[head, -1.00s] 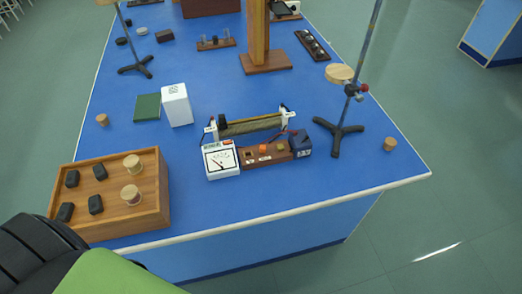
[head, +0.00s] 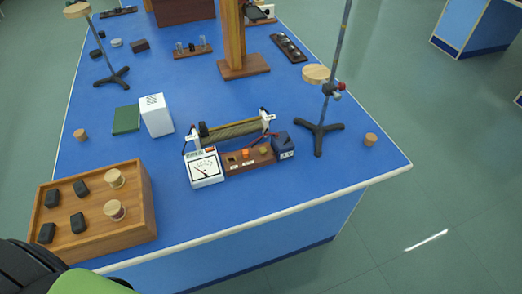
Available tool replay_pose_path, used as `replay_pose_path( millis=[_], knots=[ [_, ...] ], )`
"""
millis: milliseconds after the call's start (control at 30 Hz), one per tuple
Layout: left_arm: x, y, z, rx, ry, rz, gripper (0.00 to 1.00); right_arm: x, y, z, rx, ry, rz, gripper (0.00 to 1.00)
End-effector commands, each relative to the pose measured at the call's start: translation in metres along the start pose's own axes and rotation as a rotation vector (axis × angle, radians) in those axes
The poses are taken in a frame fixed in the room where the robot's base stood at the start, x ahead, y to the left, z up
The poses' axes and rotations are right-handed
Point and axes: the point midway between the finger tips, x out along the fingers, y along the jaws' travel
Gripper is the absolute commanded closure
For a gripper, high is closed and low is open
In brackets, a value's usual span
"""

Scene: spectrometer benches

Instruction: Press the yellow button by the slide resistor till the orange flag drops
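The slide resistor (head: 232,129) is a dark, brownish coil between white end supports, with a black slider near its left end. In front of it lies a brown wooden board (head: 250,160) with small parts on top. One is a small orange piece (head: 245,153); to its right is a yellowish-orange piece (head: 263,150), which may be the yellow button. These are too small to tell for certain which is button or flag. A white meter (head: 205,169) with a small red-orange mark stands at the board's left, a dark blue box (head: 283,146) at its right. Neither gripper is in view.
A wooden block tray (head: 147,212) with black blocks and light wooden discs stands at the front left. A white box (head: 156,115) and a green pad (head: 126,119) lie behind. A rod stand (head: 319,135) stands right of the board. Blue tabletop in front of the meter is clear.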

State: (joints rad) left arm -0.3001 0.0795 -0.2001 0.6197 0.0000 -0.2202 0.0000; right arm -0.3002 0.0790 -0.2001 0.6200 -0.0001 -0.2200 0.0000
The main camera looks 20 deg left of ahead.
Motion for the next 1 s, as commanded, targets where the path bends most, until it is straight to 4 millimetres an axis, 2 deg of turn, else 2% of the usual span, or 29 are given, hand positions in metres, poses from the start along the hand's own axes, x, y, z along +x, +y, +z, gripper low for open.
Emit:
replay_pose_path(
  millis=[400, 433, 467, 500, 533, 1000],
  knots=[
    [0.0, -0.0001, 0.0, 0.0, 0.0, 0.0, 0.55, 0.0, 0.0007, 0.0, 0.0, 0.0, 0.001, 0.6],
    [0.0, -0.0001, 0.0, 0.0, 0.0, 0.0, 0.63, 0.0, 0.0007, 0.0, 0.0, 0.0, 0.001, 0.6],
    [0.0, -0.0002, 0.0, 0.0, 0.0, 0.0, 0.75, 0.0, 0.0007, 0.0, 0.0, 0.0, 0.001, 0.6],
    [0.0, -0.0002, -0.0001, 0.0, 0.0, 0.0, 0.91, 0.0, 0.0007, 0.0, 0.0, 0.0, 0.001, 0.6],
    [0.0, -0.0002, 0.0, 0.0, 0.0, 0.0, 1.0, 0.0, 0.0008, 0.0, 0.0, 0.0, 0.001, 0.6],
    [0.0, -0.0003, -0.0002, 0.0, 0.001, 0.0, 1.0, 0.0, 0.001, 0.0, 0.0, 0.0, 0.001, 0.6]
  ],
)
